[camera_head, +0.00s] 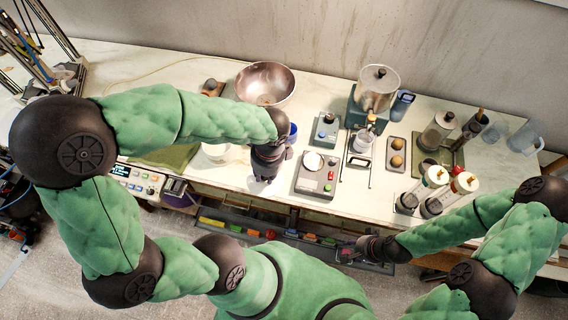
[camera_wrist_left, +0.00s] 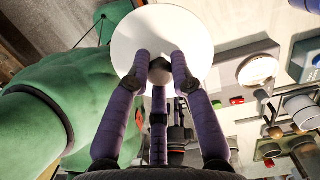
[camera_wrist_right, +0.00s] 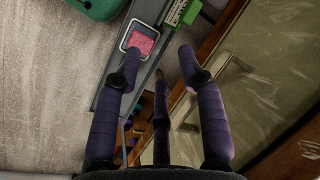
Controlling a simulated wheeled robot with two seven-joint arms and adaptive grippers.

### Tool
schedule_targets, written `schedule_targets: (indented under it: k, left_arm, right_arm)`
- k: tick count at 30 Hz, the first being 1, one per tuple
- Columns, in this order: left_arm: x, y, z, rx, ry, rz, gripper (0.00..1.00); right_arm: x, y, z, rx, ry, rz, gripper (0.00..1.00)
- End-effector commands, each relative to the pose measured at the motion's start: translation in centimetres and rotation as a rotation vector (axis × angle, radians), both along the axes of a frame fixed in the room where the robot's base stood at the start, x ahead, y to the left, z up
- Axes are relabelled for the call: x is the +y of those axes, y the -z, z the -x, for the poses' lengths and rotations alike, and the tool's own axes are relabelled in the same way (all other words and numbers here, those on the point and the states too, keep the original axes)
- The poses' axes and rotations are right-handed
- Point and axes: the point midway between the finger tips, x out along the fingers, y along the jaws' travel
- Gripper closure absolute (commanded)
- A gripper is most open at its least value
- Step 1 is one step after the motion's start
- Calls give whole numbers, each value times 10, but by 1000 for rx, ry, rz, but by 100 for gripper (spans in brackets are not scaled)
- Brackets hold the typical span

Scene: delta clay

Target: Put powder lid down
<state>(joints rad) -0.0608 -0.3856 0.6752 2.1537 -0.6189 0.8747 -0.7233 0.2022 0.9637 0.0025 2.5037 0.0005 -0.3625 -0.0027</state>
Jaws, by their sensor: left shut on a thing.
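My left gripper (camera_wrist_left: 160,72) is shut on that knob in the left wrist view. In the head view my left gripper (camera_head: 268,178) is over the front of the bench, with the white lid (camera_head: 262,187) partly showing below it. My right gripper (camera_wrist_right: 158,75) is open and empty, its fingers apart, low by the bench's front edge; it also shows in the head view (camera_head: 348,252).
A pale bowl (camera_head: 217,153) stands left of my left gripper, partly hidden by my arm. A scale (camera_head: 318,174) stands to its right. A steel bowl (camera_head: 265,84) is behind. A drawer rail (camera_head: 300,238) with coloured items runs below the front edge. Glass cylinders (camera_head: 435,178) stand at right.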

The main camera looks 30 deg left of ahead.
Motion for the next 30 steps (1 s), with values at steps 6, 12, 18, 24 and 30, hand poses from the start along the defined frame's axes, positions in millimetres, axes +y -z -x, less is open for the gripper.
schedule_targets:
  k: [6,12,18,24,30]
  left_arm:
    - [7,23,-46,3,-2,0,94]
    - [12,53,-77,5,0,0,94]
    - [14,74,-96,3,0,0,94]
    - [15,82,-103,1,1,-1,94]
    - [16,108,-107,4,1,0,94]
  right_arm:
    - [0,8,0,0,0,0,60]
    - [0,16,0,0,0,0,60]
    - [0,21,0,0,0,0,60]
    - [0,22,0,0,1,0,60]
    - [0,30,0,-1,0,0,60]
